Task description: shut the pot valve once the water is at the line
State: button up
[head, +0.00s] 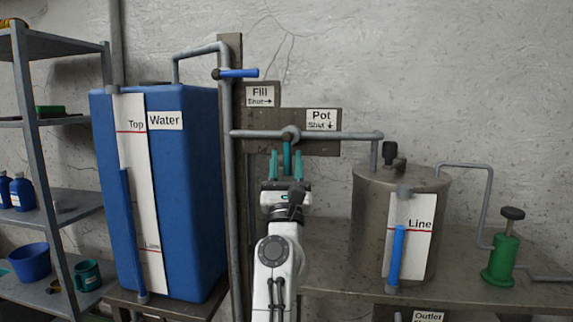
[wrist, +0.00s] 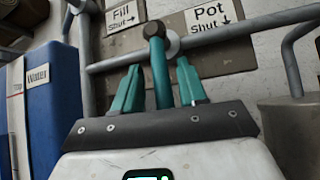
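The pot valve has a teal handle (head: 287,156) that hangs down from its pipe, below the "Pot Shut ↓" sign (head: 321,120). My gripper (head: 287,166) is open, with a teal finger on each side of the handle. In the wrist view the handle (wrist: 161,80) stands between the fingers (wrist: 158,88), with gaps visible on both sides. The metal pot (head: 369,215) stands at the right. On its gauge, the blue water column (head: 398,255) tops out at about the red line beside the word "Line" (head: 419,224).
The blue water tank (head: 195,200) stands left, its gauge column (head: 132,230) between "Top" and the lower line. The fill valve's blue handle (head: 240,73) points right, along its "Shut →" sign (head: 259,95). A green pump-like device (head: 500,262) stands right of the pot. Shelves (head: 50,205) are far left.

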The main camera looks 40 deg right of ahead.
jog(key=b+v, duration=0.1)
jog(key=v, duration=0.9)
jog(key=shift+s+a+f, duration=0.2)
jog(key=shift+f, duration=0.1)
jog(key=b+v, duration=0.3)
jog(key=v, duration=0.6)
dwell(0.5)
